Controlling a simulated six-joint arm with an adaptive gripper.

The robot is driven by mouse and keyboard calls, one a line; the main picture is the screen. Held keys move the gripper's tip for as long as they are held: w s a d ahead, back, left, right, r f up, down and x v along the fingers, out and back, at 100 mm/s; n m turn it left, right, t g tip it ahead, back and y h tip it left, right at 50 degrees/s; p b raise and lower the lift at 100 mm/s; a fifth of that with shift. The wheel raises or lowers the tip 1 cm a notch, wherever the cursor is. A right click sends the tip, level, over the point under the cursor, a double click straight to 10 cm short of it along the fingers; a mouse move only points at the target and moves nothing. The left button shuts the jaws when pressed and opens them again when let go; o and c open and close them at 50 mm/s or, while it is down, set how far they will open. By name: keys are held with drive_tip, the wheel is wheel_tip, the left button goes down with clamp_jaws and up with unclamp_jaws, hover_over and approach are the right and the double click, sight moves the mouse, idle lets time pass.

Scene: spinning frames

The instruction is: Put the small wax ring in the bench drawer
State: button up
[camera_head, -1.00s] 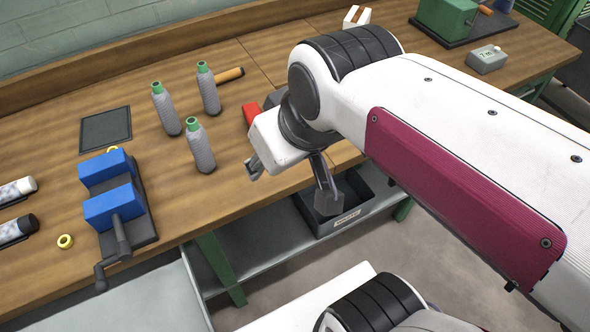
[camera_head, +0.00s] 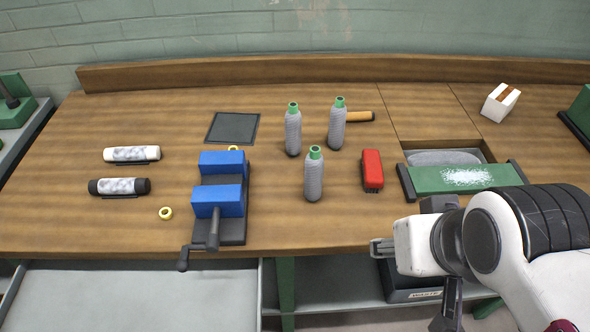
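A small pale yellow ring (camera_head: 166,207) lies flat on the bench, left of the blue vise (camera_head: 218,200). A second yellow ring (camera_head: 233,147) shows just behind the vise, partly hidden by it. I cannot tell which ring is smaller. A wide grey, tray-like surface (camera_head: 130,300) lies below the bench's front edge at lower left. It looks like a pulled-out drawer, cut off by the picture's bottom. My gripper (camera_head: 418,280) is at lower right near the bench's front edge, far right of both rings. Its fingers are spread and nothing shows between them.
Several grey bottles with green tops (camera_head: 314,178) stand mid-bench beside a red block (camera_head: 372,170). The vise handle (camera_head: 183,258) sticks out over the front edge. A dark bin (camera_head: 408,280) sits below.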

drive_tip(key=w+a+r, duration=0.2)
drive_tip(key=w, duration=0.5)
drive_tip(key=w+a+r, duration=0.2)
drive_tip(key=w, duration=0.4)
drive_tip(key=n+g+y, duration=0.1)
drive_tip(key=n, duration=0.2)
hover_over(233, 146)
drive_tip(key=s, duration=0.5)
wheel_tip(233, 146, down, 17)
drive_tip(key=shift+w+d+r, duration=0.1)
drive_tip(key=shift+d, duration=0.2)
drive_tip(key=shift+x, duration=1.3)
drive_tip(key=shift+d+x, duration=0.2)
drive_tip(key=shift+x, duration=2.4)
